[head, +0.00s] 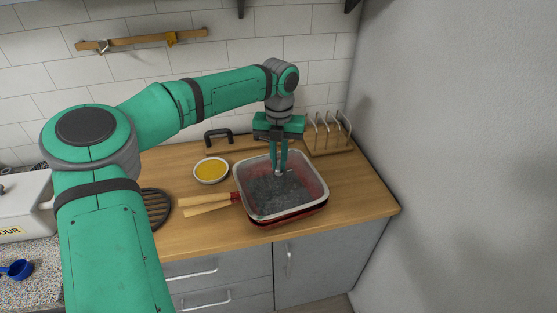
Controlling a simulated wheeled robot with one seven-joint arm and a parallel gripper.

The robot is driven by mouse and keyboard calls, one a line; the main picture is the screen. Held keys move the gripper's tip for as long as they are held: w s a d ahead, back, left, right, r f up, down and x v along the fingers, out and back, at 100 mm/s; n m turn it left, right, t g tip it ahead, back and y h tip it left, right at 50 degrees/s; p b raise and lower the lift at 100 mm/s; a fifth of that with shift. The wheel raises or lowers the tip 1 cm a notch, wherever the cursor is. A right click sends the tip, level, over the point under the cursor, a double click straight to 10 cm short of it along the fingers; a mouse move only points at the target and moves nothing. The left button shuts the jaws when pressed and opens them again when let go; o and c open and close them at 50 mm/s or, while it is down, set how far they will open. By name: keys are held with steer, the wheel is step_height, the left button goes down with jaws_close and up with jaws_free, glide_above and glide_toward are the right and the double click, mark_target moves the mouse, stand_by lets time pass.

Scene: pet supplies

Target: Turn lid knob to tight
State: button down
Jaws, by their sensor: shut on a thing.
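A square red pan (297,214) sits on the wooden counter, with a glass lid (257,196) over it in a pale metal rim. Dark contents show through the glass. The small lid knob (279,173) is at the middle of the lid, mostly hidden between the fingertips. My gripper (279,170) points straight down from above and is shut on the knob. The knob's turn position and any marking on it are too small to tell.
Two wooden handles (208,210) stick out left of the pan. A bowl of yellow food (211,170) stands close to its left. A wooden rack (328,132) is behind right, a black trivet (156,207) at left. The counter's right front is clear, beside the grey wall.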

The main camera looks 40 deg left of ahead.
mark_target(279, 165)
steer(key=m, duration=0.5)
steer(key=shift+m, duration=0.3)
steer(key=m, duration=0.5)
steer(key=shift+d+m, duration=0.1)
steer(key=shift+m, duration=0.3)
steer(key=c, duration=1.8)
jaws_free()
step_height(279, 165, up, 11)
steer(key=shift+f, duration=0.1)
